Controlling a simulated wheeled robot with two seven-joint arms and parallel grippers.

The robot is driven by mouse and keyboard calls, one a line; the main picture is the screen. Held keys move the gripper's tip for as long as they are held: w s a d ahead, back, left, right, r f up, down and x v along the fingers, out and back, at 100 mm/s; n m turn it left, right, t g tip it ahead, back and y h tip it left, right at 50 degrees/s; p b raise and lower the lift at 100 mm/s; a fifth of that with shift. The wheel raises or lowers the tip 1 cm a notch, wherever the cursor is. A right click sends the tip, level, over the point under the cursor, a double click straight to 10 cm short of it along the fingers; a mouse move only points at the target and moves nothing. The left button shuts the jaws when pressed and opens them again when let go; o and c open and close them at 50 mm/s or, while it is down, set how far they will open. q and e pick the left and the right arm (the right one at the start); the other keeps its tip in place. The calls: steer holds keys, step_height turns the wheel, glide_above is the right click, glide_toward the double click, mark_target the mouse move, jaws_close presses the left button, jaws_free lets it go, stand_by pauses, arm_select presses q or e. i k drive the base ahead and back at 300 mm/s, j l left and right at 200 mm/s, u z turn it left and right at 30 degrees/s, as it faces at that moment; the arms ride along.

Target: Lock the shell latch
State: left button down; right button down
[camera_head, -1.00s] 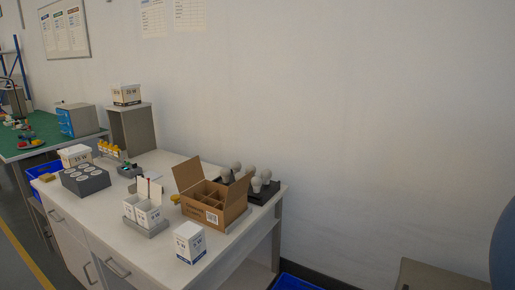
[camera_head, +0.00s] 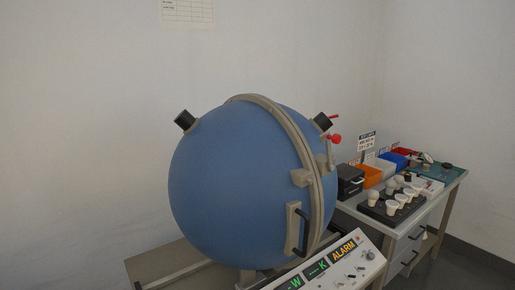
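A large blue sphere shell (camera_head: 240,185) stands in the middle of the head view, with a tan flange band (camera_head: 303,150) running over it where its halves meet. A latch lever with a red knob (camera_head: 335,139) sits on the right side of the band, near a tan block. I cannot tell from here whether it is engaged. A black handle (camera_head: 303,231) on a tan plate is lower on the shell's front. The two halves look closed together. Neither of my grippers is in view.
A control panel (camera_head: 344,268) with lit green displays and an amber ALARM display stands in front of the sphere. To the right is a bench with a black tray (camera_head: 385,210) of bulbs and white cups, and coloured bins (camera_head: 370,175). A wall is behind.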

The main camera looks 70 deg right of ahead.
mark_target(336, 138)
steer(key=z, duration=2.6)
